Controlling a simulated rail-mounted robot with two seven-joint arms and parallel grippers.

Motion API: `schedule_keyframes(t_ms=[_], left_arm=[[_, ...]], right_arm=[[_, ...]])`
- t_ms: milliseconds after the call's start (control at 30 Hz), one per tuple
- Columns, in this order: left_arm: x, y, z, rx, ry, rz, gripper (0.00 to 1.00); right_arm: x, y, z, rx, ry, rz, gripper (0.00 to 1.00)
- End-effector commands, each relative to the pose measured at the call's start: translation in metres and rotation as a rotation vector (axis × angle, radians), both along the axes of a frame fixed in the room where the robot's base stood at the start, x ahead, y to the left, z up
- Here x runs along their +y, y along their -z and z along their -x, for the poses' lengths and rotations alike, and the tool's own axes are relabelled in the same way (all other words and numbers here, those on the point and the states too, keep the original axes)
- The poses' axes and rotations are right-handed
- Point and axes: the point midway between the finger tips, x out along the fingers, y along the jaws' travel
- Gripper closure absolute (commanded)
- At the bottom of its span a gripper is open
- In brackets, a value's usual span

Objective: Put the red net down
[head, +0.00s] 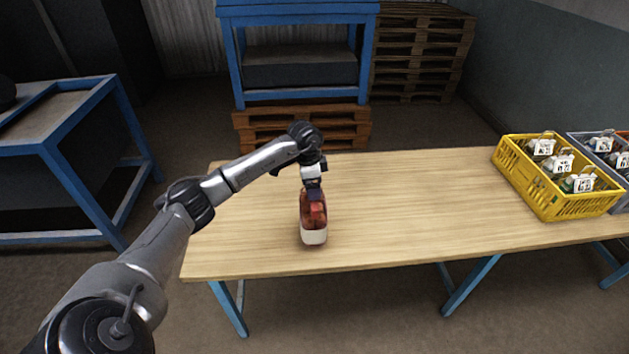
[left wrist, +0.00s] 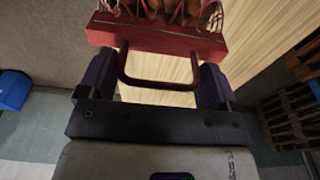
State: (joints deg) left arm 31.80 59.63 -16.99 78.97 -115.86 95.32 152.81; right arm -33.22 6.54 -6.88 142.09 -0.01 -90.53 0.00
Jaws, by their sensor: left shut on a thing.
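The red net (head: 313,209) is a reddish sack with a pale band near its bottom. It hangs upright below my left gripper (head: 314,186) over the left part of the wooden table (head: 410,205). I cannot tell whether its bottom touches the table. In the left wrist view the net's red top bar and handle (left wrist: 155,40) show, with orange-brown contents behind netting. The fingers of my left gripper (left wrist: 158,85) stand at both sides of the handle and are shut on it. My right gripper is not in view.
A yellow crate (head: 535,188) with several labelled sacks stands at the table's right end, with a grey crate (head: 577,150) beside it. The table's middle is clear. A blue-framed bench (head: 60,140) stands at the left, and pallets (head: 420,55) are stacked behind.

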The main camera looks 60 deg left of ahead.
Motion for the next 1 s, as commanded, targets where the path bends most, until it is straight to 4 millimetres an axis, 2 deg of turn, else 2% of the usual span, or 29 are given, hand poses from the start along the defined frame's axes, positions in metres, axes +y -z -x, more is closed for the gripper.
schedule_keyframes(t_ms=[233,667,700,833,1000], left_arm=[[0.000,0.026,0.000,-0.002,-0.002,0.000,0.99],[0.000,0.030,0.000,-0.003,-0.001,-0.001,0.99],[0.000,0.033,0.000,0.001,-0.001,0.000,0.14],[0.000,0.033,0.000,0.001,-0.001,0.000,0.01],[0.000,0.033,0.000,0.001,-0.001,0.000,0.00]], right_arm=[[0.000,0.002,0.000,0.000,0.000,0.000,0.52],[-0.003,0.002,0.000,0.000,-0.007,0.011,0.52],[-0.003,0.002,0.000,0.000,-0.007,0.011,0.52],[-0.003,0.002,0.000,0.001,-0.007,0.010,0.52],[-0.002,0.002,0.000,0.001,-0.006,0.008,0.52]])
